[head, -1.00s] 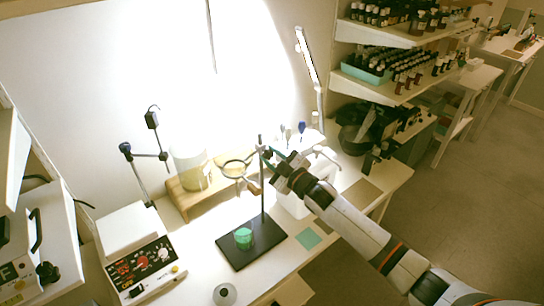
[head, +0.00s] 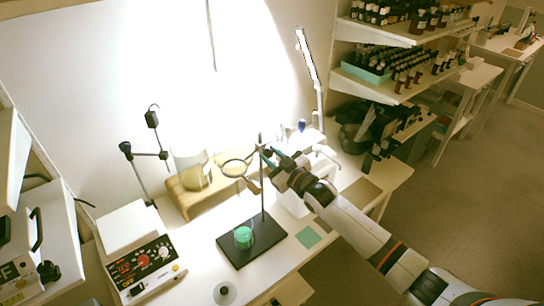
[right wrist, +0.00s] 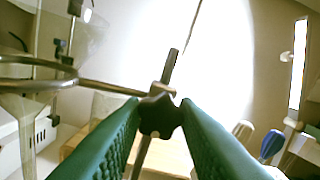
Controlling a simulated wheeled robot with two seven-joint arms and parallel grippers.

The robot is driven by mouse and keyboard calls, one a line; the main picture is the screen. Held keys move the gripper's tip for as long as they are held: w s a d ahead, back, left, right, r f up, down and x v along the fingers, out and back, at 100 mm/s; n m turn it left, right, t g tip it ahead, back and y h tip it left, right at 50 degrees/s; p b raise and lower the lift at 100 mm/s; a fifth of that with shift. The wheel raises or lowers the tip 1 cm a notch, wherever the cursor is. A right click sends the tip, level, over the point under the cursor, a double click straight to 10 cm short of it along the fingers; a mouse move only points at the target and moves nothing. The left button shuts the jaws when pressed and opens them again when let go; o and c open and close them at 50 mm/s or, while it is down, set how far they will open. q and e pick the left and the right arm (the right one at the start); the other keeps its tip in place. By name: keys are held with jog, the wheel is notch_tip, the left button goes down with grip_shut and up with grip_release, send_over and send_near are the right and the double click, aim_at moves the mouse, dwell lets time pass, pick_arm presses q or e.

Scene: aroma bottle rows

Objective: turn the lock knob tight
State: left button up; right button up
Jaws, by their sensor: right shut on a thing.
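The dark lock knob (right wrist: 157,116) sits on the clamp at the upright rod (right wrist: 171,68) of a stand. My right gripper (right wrist: 160,103) has its two green ribbed fingers on either side of the knob, shut on it. In the head view the same gripper (head: 266,154) is at the upper part of the stand's rod (head: 262,190), reaching in from the right. A ring (head: 235,168) on an arm extends left from the clamp. The knob is too small to tell in the head view. My left gripper is not in view.
A wooden riser (head: 190,198) with a glass vessel (head: 190,165) stands behind left. A control box (head: 145,262) is at the left. Bottle shelves (head: 375,80) rise at the back right.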

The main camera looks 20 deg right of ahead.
jog(key=o, duration=1)
jog(key=shift+c, duration=0.2)
jog(key=b+v, duration=0.3)
jog(key=v, duration=0.9)
